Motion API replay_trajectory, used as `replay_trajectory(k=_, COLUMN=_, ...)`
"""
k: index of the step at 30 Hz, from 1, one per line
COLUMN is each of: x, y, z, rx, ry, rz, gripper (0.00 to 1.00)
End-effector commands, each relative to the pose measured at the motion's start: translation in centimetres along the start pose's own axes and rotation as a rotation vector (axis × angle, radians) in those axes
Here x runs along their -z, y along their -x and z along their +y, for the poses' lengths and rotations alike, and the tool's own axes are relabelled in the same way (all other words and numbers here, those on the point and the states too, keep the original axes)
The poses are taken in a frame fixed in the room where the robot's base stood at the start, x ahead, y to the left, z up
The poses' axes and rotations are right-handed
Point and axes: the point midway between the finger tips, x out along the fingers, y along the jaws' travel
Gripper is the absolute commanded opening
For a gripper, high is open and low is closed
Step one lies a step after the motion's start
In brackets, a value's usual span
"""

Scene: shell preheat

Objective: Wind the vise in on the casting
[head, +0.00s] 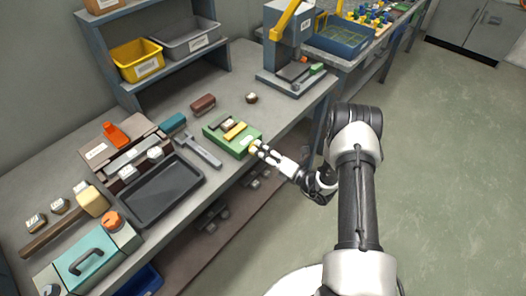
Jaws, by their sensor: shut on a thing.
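The green vise (241,146) stands near the front edge of the bench. A yellow bar (235,131) lies across its top. A small brown piece with a pale label (226,123), which looks like the casting, sits in it behind the bar; whether the bar touches it is too small to tell. My fingers hide part of the knob.
A wrench-like grey tool (198,150) and a black tray (164,190) lie left of the vise. A teal block (172,123) and a red-brown block (203,103) lie behind. A press (290,65) stands at the back right.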

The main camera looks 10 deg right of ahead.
Motion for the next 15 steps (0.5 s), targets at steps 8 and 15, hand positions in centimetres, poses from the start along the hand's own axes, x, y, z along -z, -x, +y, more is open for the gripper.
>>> replay_trajectory(k=8, x=0.1, y=0.03, z=-0.19, rx=0.001, ry=-0.264, rz=0.001, gripper=0.21)
replay_trajectory(k=15, x=0.15, y=0.03, z=-0.3, rx=0.002, ry=-0.492, rz=0.001, gripper=0.21)
